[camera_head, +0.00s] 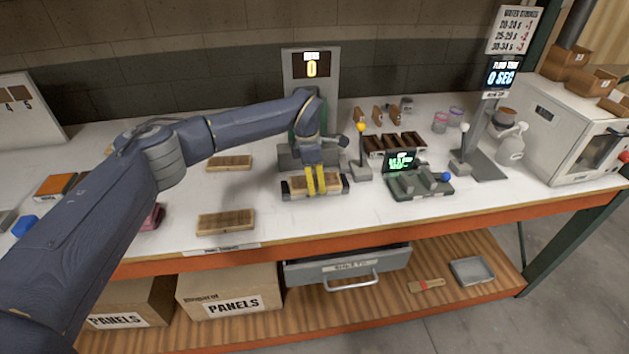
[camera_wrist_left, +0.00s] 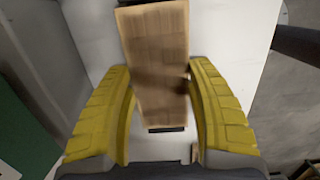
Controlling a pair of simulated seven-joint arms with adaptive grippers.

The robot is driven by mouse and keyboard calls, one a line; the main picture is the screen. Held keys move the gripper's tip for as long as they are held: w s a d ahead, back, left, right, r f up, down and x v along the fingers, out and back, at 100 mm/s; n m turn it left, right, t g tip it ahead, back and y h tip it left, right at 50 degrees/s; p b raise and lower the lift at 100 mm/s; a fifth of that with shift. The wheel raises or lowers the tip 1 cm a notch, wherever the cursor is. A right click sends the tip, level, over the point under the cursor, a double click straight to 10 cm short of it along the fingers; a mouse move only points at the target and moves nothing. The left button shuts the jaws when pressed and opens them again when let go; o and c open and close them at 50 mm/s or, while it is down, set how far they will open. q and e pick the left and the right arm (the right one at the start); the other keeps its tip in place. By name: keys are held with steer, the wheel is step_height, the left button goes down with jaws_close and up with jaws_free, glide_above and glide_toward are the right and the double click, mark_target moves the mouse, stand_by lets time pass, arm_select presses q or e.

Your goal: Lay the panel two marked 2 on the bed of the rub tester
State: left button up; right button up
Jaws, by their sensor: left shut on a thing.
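The rub tester (camera_head: 311,66) stands at the back middle of the table with a display reading 0, and its low dark bed is in front. A brown wooden panel (camera_head: 298,186) lies on or just above the bed, lengthwise between the dark end blocks; I cannot tell if it touches. My left gripper (camera_head: 316,188) is shut on this panel from above, yellow fingers across its middle. In the left wrist view the panel (camera_wrist_left: 158,55) runs between both fingers (camera_wrist_left: 163,118). I cannot read a number on it. My right gripper is not in view.
Two more wooden panels lie left of the tester, one at the back (camera_head: 229,162), one at the front (camera_head: 226,223). A yellow-knobbed lever (camera_head: 361,150) and a small scale-like device (camera_head: 418,185) stand close to its right. Cardboard boxes (camera_head: 230,290) sit below.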

arm_select(q)
steer(key=shift+f, duration=0.25)
steer(key=o, duration=1.2)
steer(key=shift+c, duration=0.2)
step_height(320, 180, up, 12)
steer(key=a, duration=0.1)
steer(key=shift+s+a, duration=0.15)
steer(key=shift+a, duration=0.1)
steer(key=shift+r, duration=0.1)
